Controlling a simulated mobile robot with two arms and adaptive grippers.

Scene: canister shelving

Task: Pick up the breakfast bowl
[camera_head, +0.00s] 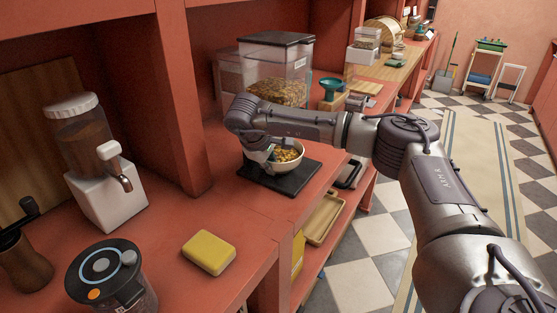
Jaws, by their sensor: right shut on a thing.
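The breakfast bowl (290,163) is a small white bowl with golden-brown cereal in it. It is above or on a dark square mat (300,180) on the red counter; I cannot tell whether it touches the mat. My right gripper (268,156) is at the bowl's left side and shut on its rim, with the arm reaching in from the right. The wrist and fingers hide part of the bowl's left side. My left gripper is not in view.
A clear cereal container (277,75) stands behind the arm. A white-based dispenser (105,190), a yellow box (209,252) and a lidded jar (112,280) are on the near counter. A lower shelf holds a wooden tray (324,220).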

